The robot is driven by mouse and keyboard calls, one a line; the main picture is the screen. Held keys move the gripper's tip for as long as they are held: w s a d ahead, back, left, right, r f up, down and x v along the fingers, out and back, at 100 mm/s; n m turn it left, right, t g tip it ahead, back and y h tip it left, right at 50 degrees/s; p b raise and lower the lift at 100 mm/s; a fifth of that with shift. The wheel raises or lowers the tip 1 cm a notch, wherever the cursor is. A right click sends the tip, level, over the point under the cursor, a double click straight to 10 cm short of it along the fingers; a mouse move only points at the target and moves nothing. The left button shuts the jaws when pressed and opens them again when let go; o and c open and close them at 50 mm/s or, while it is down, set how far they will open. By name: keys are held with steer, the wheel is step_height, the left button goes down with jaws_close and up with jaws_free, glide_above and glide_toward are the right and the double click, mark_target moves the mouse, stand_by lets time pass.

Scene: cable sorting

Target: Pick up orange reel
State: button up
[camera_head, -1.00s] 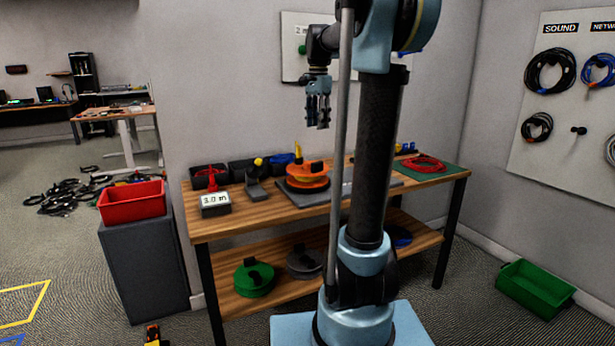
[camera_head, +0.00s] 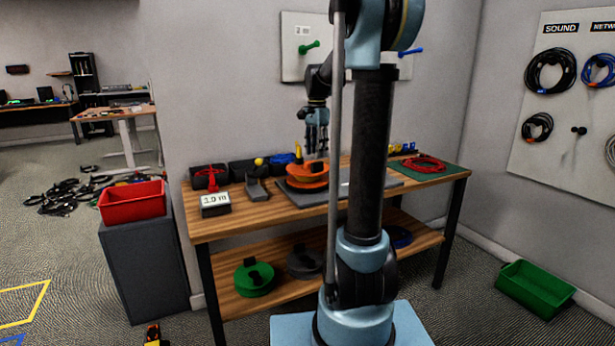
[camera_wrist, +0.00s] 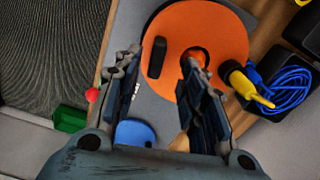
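The orange reel (camera_head: 307,172) lies flat on a grey mat on the workbench in the head view. My gripper (camera_head: 317,146) points down just above the reel. In the wrist view my gripper (camera_wrist: 162,65) has its two fingers spread apart, with nothing held between them. The fingertips overlap the near part of the reel in that view; contact cannot be told.
A yellow-tipped connector (camera_wrist: 246,86) and a coiled blue cable (camera_wrist: 285,90) lie close beside the reel. A length display (camera_head: 215,204) stands at the bench's left. A red cable coil (camera_head: 424,164) lies on a green mat at right. Green (camera_head: 254,278) and grey reels sit on the lower shelf.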

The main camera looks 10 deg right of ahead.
mark_target(317, 162)
steer(key=shift+d+f, duration=0.15)
steer(key=shift+f, duration=2.7)
steer(key=shift+s, duration=0.1)
jaws_close()
